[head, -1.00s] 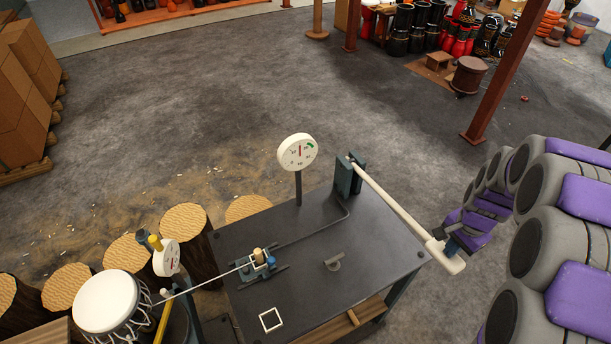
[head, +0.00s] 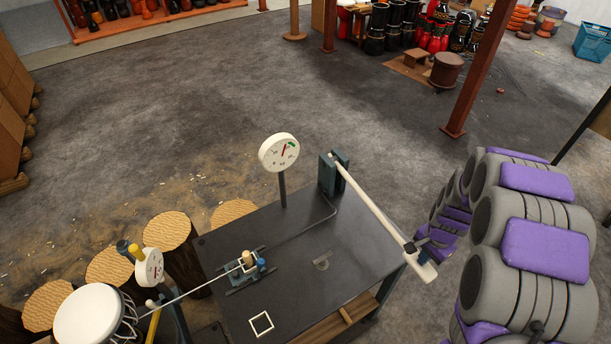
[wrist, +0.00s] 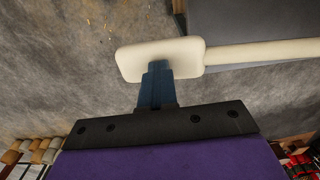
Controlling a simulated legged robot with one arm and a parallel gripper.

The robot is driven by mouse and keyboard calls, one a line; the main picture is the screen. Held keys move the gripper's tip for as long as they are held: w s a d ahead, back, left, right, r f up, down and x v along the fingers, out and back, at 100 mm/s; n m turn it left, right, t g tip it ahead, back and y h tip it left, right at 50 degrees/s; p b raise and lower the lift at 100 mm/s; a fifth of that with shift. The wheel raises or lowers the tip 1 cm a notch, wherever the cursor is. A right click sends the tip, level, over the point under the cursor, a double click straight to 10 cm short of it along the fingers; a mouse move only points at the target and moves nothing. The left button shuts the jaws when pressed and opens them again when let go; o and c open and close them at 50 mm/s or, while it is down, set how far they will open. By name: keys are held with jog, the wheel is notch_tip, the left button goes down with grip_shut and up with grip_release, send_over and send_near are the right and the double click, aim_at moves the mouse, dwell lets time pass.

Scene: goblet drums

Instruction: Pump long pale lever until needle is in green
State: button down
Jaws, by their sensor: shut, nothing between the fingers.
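The long pale lever (head: 372,203) runs from a dark blue-grey pivot bracket (head: 333,172) at the table's far right corner down to a wide paddle end beyond the right edge. The paddle (wrist: 158,58) also shows in the wrist view. My gripper (head: 420,244) is shut and empty; its blue fingers (wrist: 157,82) are at the paddle, their tips over its near face, seemingly touching it.
The dark table (head: 290,235) carries a small clamp block (head: 249,262) with a rod to a white drum (head: 92,313). A second gauge (head: 149,267) stands beside the drum. Log stumps (head: 170,231) line the left. Open floor lies behind; a red post (head: 475,75) stands back right.

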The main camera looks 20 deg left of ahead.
notch_tip(320, 180, down, 5)
jog(key=shift+a+r, duration=0.1)
jog(key=shift+a, duration=0.05)
jog(key=shift+r, duration=0.2)
notch_tip(320, 180, up, 17)
jog(key=d+p, duration=0.1)
jog(key=p, duration=0.4)
jog(key=shift+s+r, duration=0.2)
jog(key=shift+s, duration=0.1)
notch_tip(320, 180, up, 5)
jog(key=shift+r+p, duration=0.1)
jog(key=shift+p, duration=0.75)
